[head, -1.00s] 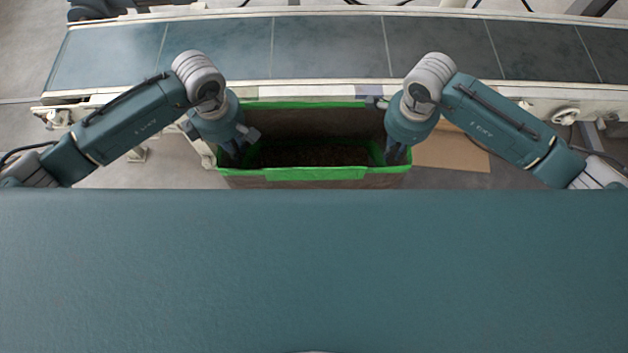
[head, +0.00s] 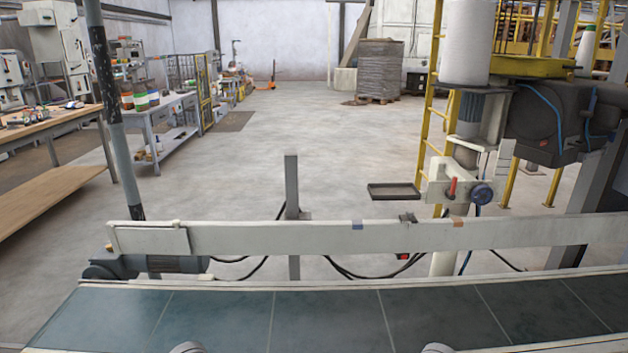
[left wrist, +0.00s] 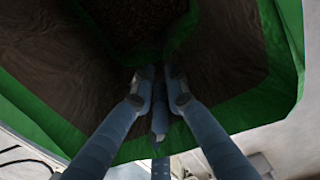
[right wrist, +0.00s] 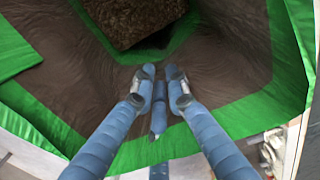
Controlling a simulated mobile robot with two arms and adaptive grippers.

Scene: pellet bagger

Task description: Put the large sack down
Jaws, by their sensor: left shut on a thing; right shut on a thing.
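The large sack is open at the top, with a brown inside and a green rim. It shows in the left wrist view (left wrist: 225,50) and the right wrist view (right wrist: 225,55). Dark brown granular contents (right wrist: 130,20) lie deep inside it. My left gripper (left wrist: 158,88) is shut on the sack's edge at one end. My right gripper (right wrist: 160,86) is shut on its edge at the other end. The pinched cloth is mostly hidden by the fingers. The head view does not show the sack or the grippers, so the sack's underside and its support are hidden.
A conveyor belt (head: 330,320) crosses the bottom of the head view, with a pale guard rail (head: 300,236) behind it. Yellow-framed machinery stands at right. A workbench (head: 50,125) stands at left, and a wrapped pallet load (head: 380,70) stands far back. Open floor lies between.

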